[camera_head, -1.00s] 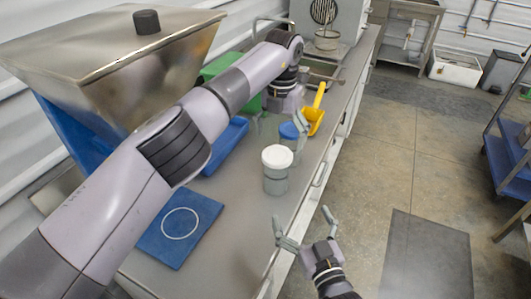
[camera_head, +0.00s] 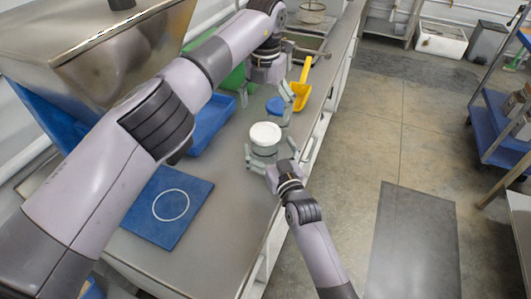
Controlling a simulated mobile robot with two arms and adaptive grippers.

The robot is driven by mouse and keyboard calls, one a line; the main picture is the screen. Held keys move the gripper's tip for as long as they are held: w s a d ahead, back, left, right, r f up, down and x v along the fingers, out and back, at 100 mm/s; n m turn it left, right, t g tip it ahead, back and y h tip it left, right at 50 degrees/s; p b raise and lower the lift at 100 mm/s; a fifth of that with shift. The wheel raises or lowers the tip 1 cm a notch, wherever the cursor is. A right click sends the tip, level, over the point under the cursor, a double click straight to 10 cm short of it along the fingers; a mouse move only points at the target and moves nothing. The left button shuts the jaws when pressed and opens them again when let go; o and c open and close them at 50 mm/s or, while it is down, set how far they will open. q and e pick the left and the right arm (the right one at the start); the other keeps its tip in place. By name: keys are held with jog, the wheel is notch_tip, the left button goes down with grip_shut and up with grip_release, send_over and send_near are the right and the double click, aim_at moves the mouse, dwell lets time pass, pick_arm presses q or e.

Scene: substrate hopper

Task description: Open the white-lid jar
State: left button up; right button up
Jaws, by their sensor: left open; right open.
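The white-lid jar (camera_head: 265,141) stands upright on the counter with its white lid on. My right gripper (camera_head: 266,162) is open at the near side of the jar's body, below the lid, with a finger showing at the jar's left and another near its right. Whether the fingers touch the jar I cannot tell. My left gripper (camera_head: 266,102) is open, pointing down behind the white-lid jar, near a jar with a blue lid (camera_head: 275,106). Its fingers partly cover that blue-lid jar.
A yellow scoop (camera_head: 301,88) lies behind on the counter. A blue tray (camera_head: 210,124) lies left of the jars. A blue mat with a white ring (camera_head: 160,232) lies at front left. A metal hopper (camera_head: 95,55) stands at back left. The counter (camera_head: 222,190) is bare between mat and white-lid jar.

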pick_arm(q)
jog(key=shift+w+f, duration=0.1)
jog(key=shift+w, duration=0.05)
pick_arm(e)
jog(key=shift+x, duration=1.55)
jog(key=shift+f, duration=0.1)
jog(key=shift+c, duration=0.5)
